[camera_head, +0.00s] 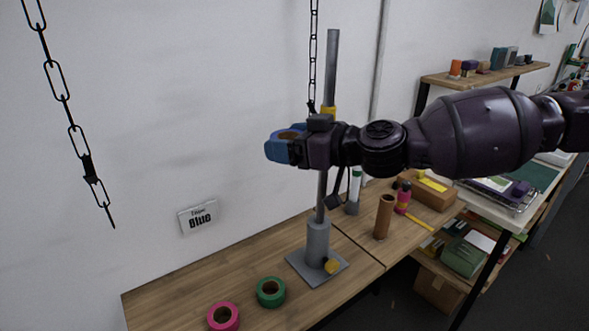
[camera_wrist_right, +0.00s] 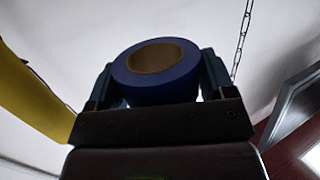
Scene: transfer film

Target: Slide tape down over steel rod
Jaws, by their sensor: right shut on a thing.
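My right gripper (camera_head: 288,148) is shut on a blue tape roll (camera_head: 290,134) and holds it in the air, just left of the steel rod in the picture. In the right wrist view the blue tape (camera_wrist_right: 157,72) sits between both fingers, its brown cardboard core open. The steel rod (camera_head: 332,65) stands upright in a grey collar on a square base plate (camera_head: 300,265) on the table. My right gripper and wrist hide the rod's middle part. The rod does not show inside the tape's hole. My left gripper is not in view.
A green tape roll (camera_head: 271,292) and a pink tape roll (camera_head: 224,316) lie on the wooden table (camera_head: 160,297). A brown cylinder (camera_head: 384,216) stands right of the base. Black chains (camera_head: 66,97) hang at the left and behind the rod.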

